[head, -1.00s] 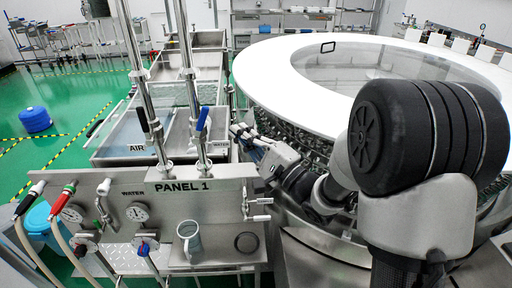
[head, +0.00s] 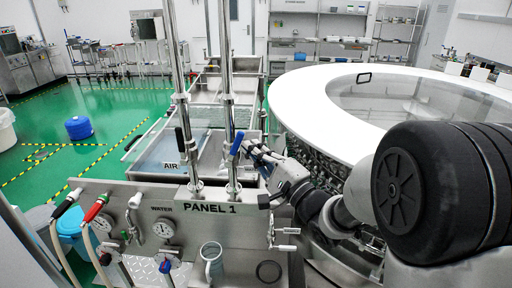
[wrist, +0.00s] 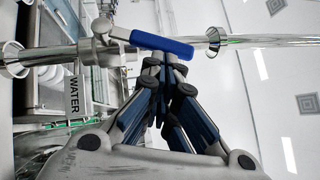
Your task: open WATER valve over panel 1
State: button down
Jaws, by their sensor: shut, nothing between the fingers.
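The WATER valve over panel 1 has a blue lever handle (head: 237,143) on the right-hand vertical pipe, standing steeply and leaning slightly right at its top. In the wrist view the blue handle (wrist: 161,43) lies across the picture just beyond my fingertips, with the metal valve body to its left. My gripper (head: 250,146) is right beside the handle in the head view. In the wrist view its fingers (wrist: 168,62) are shut and empty, with the tips at the handle's edge. I cannot tell whether they touch it. A WATER label (wrist: 74,95) shows at left.
The AIR valve's dark handle (head: 180,140) is on the left-hand pipe. Panel 1 (head: 212,208) has gauges, hoses and a metal mug (head: 211,262) in front. The large round white-rimmed washer (head: 310,100) stands at right, close to my arm. Green floor at left is mostly open.

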jog(key=a+r+n+g+h+p, duration=0.1)
jog(key=a+r+n+g+p, duration=0.1)
jog(key=p, duration=0.5)
jog(key=shift+a+r+n+g, duration=0.15)
jog(key=shift+n+g, duration=0.15)
jog(key=shift+n, duration=0.3)
